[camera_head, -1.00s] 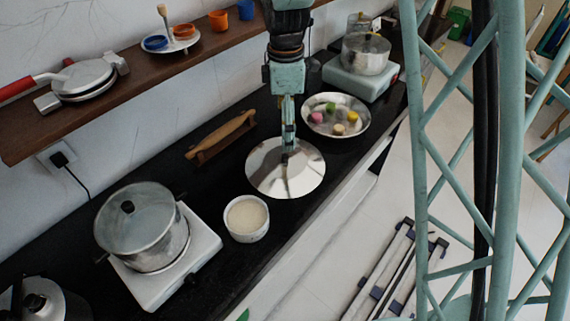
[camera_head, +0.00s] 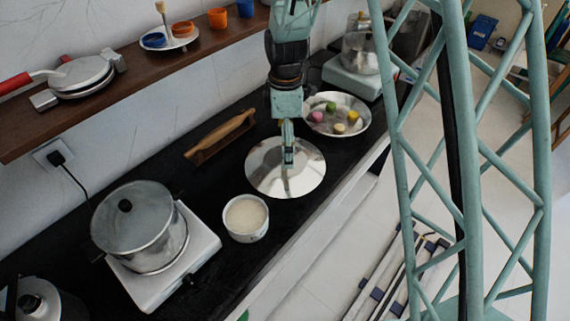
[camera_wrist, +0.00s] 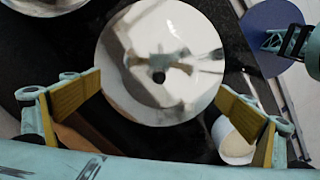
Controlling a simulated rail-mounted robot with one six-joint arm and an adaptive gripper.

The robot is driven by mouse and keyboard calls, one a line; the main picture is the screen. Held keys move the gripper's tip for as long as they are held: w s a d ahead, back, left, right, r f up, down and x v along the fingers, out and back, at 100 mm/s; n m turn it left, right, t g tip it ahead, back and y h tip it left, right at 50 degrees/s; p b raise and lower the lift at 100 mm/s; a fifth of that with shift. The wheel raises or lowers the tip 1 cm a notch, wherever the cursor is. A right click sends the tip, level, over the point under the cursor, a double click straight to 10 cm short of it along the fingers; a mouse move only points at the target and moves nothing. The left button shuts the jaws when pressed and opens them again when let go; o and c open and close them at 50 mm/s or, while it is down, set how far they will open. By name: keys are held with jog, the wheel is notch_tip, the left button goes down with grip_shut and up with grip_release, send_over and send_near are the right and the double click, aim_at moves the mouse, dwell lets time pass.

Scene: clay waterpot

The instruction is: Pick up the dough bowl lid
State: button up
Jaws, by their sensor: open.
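The lid (camera_head: 262,180) is a shiny silver disc on the dark counter in the head view. My gripper (camera_head: 288,160) points down over the lid in the head view. Its yellow-padded fingers (camera_wrist: 160,84) are wide apart in the wrist view, on either side of the knob, with nothing between them. The gap in height to the knob is hard to tell. Whatever lies under the lid is hidden.
A white bowl (camera_head: 246,232) of pale contents stands close to the lid's lower left. A rolling pin (camera_head: 222,136) lies to its upper left, and a plate (camera_head: 355,125) with coloured balls to its upper right. A pot (camera_head: 150,235) stands on a white stove farther left.

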jog(key=shift+f, duration=0.15)
jog(key=shift+f+b, duration=0.6)
jog(key=shift+f, duration=1.95)
jog(key=c, duration=1.8)
jog(key=shift+s, duration=0.1)
jog(key=c, duration=0.5)
